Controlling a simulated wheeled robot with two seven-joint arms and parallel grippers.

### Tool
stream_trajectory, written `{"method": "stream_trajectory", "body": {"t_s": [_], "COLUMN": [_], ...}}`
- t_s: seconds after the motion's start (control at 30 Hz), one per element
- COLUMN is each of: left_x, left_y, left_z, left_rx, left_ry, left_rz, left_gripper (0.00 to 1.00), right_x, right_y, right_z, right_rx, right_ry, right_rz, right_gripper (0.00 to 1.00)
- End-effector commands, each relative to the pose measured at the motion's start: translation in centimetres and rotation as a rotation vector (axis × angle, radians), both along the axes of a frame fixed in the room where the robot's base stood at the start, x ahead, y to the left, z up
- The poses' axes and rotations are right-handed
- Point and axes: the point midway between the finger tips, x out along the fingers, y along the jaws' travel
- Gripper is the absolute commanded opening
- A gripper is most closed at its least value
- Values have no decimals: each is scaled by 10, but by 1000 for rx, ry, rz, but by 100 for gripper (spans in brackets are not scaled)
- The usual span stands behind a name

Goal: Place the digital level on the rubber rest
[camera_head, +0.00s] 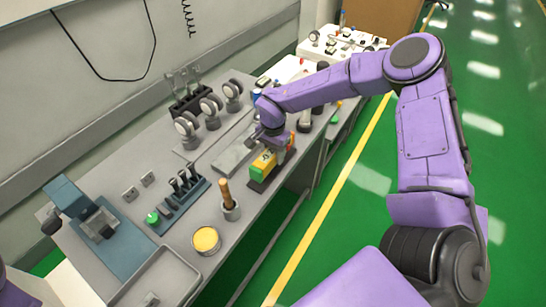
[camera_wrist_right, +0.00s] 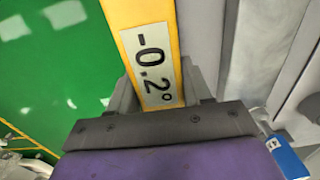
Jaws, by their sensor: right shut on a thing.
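The digital level (camera_head: 262,166) is a yellow bar with green and red parts, near the front edge of the bench. In the right wrist view its yellow body (camera_wrist_right: 127,14) carries a display (camera_wrist_right: 155,65) reading -0.2°. My right gripper (camera_head: 276,144) is shut on the level from above. A dark pad, apparently the rubber rest (camera_head: 258,186), shows just under the near end of the level. I cannot tell whether the level touches it. My left gripper is out of view.
Round dial gauges (camera_head: 210,105) stand behind the level. A wooden-handled tool in a cup (camera_head: 230,200), a yellow-topped tin (camera_head: 206,241) and a rack of dark tools (camera_head: 180,193) are nearer. A grey tray (camera_head: 160,278) lies at the front. Green floor is on the right.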

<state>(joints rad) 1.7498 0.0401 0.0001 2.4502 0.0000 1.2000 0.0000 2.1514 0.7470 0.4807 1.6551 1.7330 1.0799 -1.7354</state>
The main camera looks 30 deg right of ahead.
Motion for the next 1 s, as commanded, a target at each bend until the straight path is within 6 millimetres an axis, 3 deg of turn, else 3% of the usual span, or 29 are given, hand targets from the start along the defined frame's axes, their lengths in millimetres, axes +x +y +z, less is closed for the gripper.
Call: {"method": "stream_trajectory", "body": {"t_s": [0.13, 0.5, 0.53, 0.6, 0.87, 1.0], "left_x": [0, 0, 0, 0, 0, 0], "left_y": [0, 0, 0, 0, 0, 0], "left_z": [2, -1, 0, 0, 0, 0], "left_rx": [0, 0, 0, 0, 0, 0], "left_ry": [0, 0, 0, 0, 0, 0], "left_rz": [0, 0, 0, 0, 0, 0], "left_gripper": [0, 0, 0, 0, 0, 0], "right_x": [-2, -2, -2, -2, -2, -1], "right_y": [1, 1, 1, 1, 1, 1], "right_z": [-22, -28, -27, -27, -26, -11], "right_rx": [0, 1, 1, 1, 1, 1], "right_ry": [4, 4, 4, 4, 4, -1], "right_rz": [0, 0, 0, 0, 0, -1], "right_gripper": [8, 8, 59, 75, 75, 75]}}
